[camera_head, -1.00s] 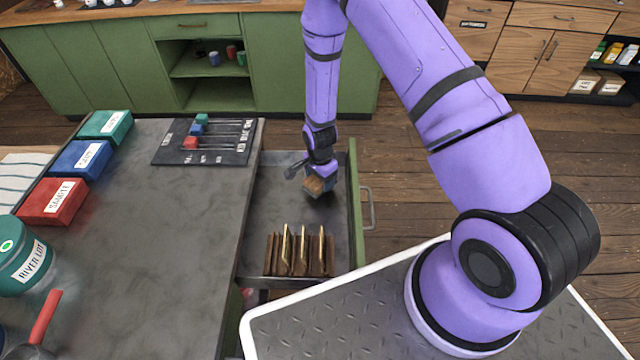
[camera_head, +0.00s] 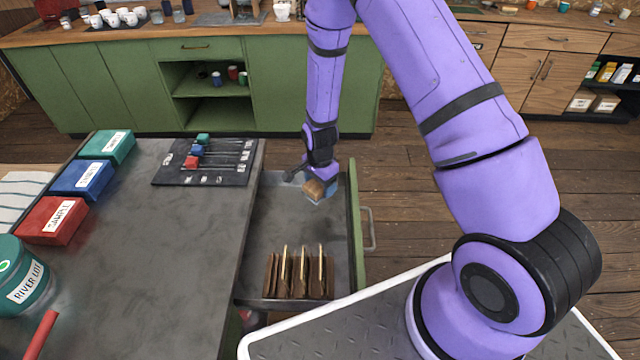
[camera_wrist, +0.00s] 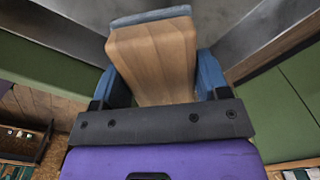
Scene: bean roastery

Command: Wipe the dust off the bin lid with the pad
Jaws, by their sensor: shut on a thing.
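My gripper (camera_head: 317,188) is over the far part of the open drawer (camera_head: 300,228). Its blue fingers, seen in the wrist view (camera_wrist: 162,85), are shut on both sides of a wooden block (camera_head: 314,190). In the wrist view the block (camera_wrist: 155,62) has a thin grey-blue layer (camera_wrist: 151,17) on its far end, which looks like the pad. I cannot tell whether it touches the drawer floor. A teal canister (camera_head: 22,277) labelled RIVER LOT stands at the left edge. I cannot make out a dusty bin lid.
A wooden rack (camera_head: 298,277) with upright pieces stands in the near part of the drawer. Green, blue (camera_head: 83,180) and red boxes line the counter's left side. A slider board (camera_head: 207,162) lies at the counter's back. The counter's middle (camera_head: 170,240) is clear.

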